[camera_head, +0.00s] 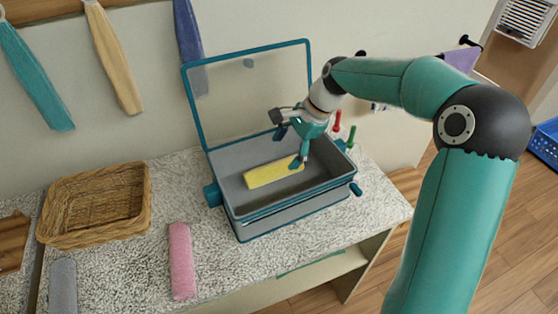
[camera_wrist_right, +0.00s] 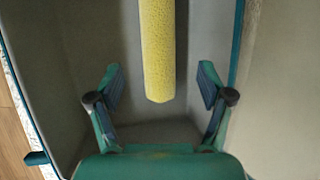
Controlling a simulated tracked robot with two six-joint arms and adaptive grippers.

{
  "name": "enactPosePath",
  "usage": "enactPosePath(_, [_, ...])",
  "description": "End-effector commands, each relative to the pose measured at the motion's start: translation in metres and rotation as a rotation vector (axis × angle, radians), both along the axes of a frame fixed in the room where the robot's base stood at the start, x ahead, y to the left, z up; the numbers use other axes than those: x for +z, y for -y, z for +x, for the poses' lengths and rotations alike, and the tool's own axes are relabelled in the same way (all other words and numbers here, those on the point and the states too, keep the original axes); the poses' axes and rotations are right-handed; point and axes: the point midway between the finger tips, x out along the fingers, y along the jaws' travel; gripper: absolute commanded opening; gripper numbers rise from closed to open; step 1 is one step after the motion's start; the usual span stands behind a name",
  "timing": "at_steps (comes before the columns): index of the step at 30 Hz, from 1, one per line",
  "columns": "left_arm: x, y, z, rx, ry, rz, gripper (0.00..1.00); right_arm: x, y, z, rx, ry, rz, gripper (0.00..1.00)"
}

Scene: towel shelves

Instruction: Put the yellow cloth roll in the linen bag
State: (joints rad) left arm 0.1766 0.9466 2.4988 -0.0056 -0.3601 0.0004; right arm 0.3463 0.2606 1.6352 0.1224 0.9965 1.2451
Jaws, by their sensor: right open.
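The yellow cloth roll (camera_head: 274,171) lies on the floor of an open grey container with teal edges (camera_head: 295,207). Its near end also shows in the right wrist view (camera_wrist_right: 159,60). My right gripper (camera_head: 289,148) is over the container at the roll's right end. Its jaws are open. In the right wrist view the fingers (camera_wrist_right: 160,82) stand on either side of the roll's line, with a gap on both sides. I see no soft bag; I cannot tell whether this container is the linen bag. My left gripper is not in view.
The container's clear lid (camera_head: 247,95) stands raised behind it. A wicker basket (camera_head: 97,205) and a pink roll (camera_head: 181,261) are to the left on the speckled counter. Red (camera_head: 337,123) and green (camera_head: 351,137) handles stand at the container's back right. Cloths hang on the wall.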

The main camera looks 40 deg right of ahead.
Motion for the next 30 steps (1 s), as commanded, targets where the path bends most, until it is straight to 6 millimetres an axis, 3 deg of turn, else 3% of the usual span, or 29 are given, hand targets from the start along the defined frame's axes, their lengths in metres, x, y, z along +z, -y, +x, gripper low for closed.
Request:
enactPosePath(3, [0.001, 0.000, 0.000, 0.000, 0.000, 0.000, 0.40, 0.020, 0.008, -0.006, -0.003, 0.003, -0.001, 0.79])
enactPosePath(9, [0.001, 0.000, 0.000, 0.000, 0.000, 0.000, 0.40, 0.038, 0.014, -0.011, -0.001, 0.000, 0.000, 0.79])
enactPosePath(30, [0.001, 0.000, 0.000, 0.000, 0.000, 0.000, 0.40, 0.040, 0.015, -0.013, -0.001, 0.000, 0.000, 0.79])
